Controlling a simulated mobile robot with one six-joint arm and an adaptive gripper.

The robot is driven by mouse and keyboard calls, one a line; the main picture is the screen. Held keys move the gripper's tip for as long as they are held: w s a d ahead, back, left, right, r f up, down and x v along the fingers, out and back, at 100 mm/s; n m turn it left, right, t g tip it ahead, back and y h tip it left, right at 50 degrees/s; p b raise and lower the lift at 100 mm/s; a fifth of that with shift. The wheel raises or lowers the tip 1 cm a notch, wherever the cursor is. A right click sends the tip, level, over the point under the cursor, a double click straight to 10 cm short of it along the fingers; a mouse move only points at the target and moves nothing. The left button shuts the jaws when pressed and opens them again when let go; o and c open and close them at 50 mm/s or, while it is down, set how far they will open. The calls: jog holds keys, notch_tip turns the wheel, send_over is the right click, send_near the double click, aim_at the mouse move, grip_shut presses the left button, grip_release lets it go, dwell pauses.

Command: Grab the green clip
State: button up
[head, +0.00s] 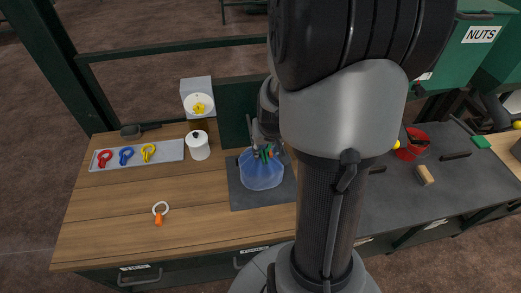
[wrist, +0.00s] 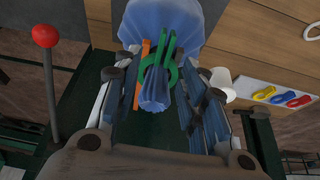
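The green clip (wrist: 172,68) sits around the gathered neck of a translucent blue bag (wrist: 160,22). In the head view the clip (head: 265,152) is small at the top of the bag (head: 262,172), partly hidden by my gripper. My gripper (wrist: 160,72) is open, with one finger on each side of the bag's neck and the clip between them. Gaps show between the fingers and the clip. A thin orange piece (wrist: 142,68) is beside the clip, near the left finger in the wrist view.
A tray (head: 170,146) of red, blue and yellow clips lies on the wooden bench, with a white canister (head: 199,146) beside it. An orange-handled ring clip (head: 159,214) lies in front. In the wrist view a red-knobbed lever (wrist: 46,36) stands left of my gripper.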

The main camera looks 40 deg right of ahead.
aim_at(264, 153)
jog(key=x, duration=0.1)
jog(key=b+x, duration=0.1)
jog(key=x, duration=0.2)
jog(key=shift+s+a+f, duration=0.2)
jog(key=shift+a, duration=0.05)
jog(key=shift+r, duration=0.1)
jog(key=shift+c, duration=0.3)
jog(key=c, duration=0.8)
